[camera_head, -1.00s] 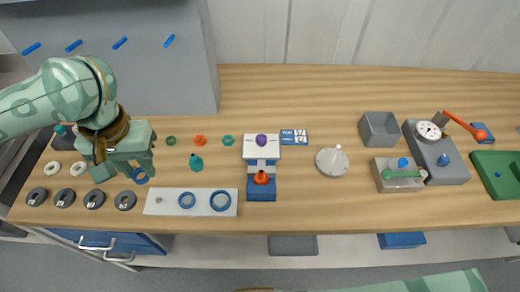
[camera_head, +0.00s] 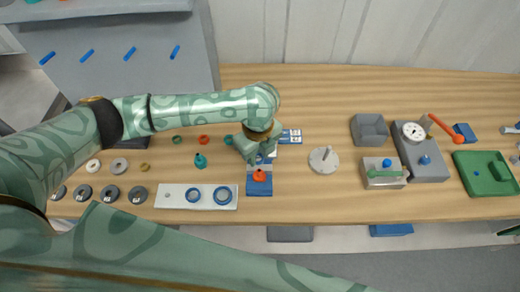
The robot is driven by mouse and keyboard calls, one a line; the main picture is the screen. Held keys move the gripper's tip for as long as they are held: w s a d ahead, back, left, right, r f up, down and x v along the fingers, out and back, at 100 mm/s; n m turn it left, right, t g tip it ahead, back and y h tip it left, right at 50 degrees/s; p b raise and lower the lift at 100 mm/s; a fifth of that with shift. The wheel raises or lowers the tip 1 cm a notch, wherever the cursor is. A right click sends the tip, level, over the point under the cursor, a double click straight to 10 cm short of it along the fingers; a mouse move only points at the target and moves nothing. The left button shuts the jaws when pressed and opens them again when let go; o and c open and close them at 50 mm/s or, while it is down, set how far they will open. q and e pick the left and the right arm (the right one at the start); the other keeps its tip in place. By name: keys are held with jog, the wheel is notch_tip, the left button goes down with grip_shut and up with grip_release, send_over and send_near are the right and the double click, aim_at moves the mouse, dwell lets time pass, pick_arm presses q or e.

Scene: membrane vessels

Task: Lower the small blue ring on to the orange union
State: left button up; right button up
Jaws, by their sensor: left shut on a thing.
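The orange union (camera_head: 260,175) stands on a blue stand (camera_head: 259,188) near the middle of the table. My left gripper (camera_head: 262,157) is above and just behind the union, pointing down. It is shut on a small blue ring, which is mostly hidden by the fingers now. The ring looks apart from the union, but the exact gap cannot be told. The purple knob and most of the white block behind the union are hidden by the gripper. My right gripper is not in view.
A white plate (camera_head: 170,196) with two blue rings lies left of the stand. A teal funnel-like piece (camera_head: 200,160) stands left of the gripper. A round grey disc (camera_head: 324,160) is to the right. Dark rings (camera_head: 110,194) sit at far left.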

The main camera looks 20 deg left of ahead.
aim_at(260, 172)
pick_arm(q)
jog(key=shift+s+d+f+m, duration=0.1)
jog(key=shift+d+f+m, duration=0.1)
jog(key=shift+m, duration=0.4)
jog(key=shift+f+m, duration=0.25)
jog(key=shift+m, duration=0.05)
notch_tip(260, 172, down, 4)
jog(key=b, duration=0.5)
jog(key=shift+b, duration=0.35)
jog(key=shift+f+b, duration=0.3)
jog(key=shift+f, duration=1.5)
jog(key=o, duration=1)
jog(key=shift+r, duration=0.15)
